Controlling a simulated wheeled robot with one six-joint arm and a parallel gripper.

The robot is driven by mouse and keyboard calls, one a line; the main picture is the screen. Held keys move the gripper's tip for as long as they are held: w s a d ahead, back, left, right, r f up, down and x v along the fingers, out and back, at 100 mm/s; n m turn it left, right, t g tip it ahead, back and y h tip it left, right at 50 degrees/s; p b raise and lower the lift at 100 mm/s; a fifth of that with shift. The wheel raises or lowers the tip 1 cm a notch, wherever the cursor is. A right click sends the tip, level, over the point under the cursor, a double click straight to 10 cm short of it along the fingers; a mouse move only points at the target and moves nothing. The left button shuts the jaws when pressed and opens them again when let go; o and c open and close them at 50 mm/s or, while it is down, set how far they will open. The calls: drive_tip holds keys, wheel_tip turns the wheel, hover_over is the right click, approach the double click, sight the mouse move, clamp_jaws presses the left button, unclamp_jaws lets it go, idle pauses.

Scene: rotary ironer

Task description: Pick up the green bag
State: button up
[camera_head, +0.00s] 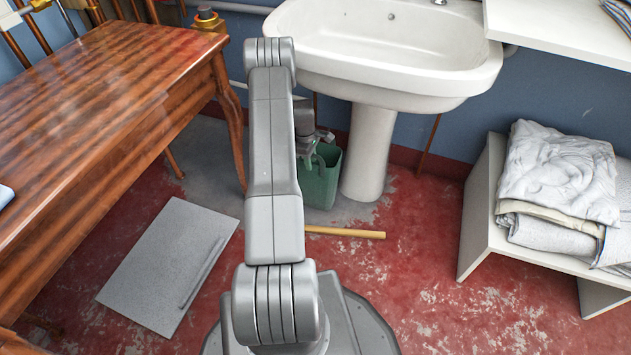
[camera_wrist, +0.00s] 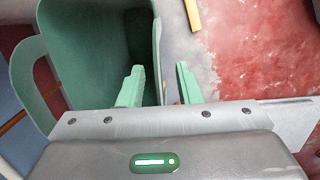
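The green bag (camera_head: 321,183) stands upright on the floor beside the sink pedestal, partly hidden by my arm in the head view. It is an open-topped holder with a loop handle. In the wrist view the green bag (camera_wrist: 90,30) fills the upper left, with its handle at the far left. My gripper (camera_wrist: 160,76) is open over its rim. One pale green finger is on the inner side of the right wall and the other is outside, with a gap visible to the outer finger. In the head view my gripper (camera_head: 316,142) is at the bag's top, its fingertips unclear.
The white sink (camera_head: 370,85) overhangs close behind the bag, its pedestal (camera_head: 368,155) just right. A yellow stick (camera_head: 345,232) lies on the floor in front. A wooden table (camera_head: 90,110) is left, a grey panel (camera_head: 165,265) lies nearby, and a white bench (camera_head: 475,215) holds folded cloths.

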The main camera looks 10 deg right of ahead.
drive_tip(key=shift+r, duration=0.1)
clamp_jaws()
drive_tip(key=shift+r, duration=0.1)
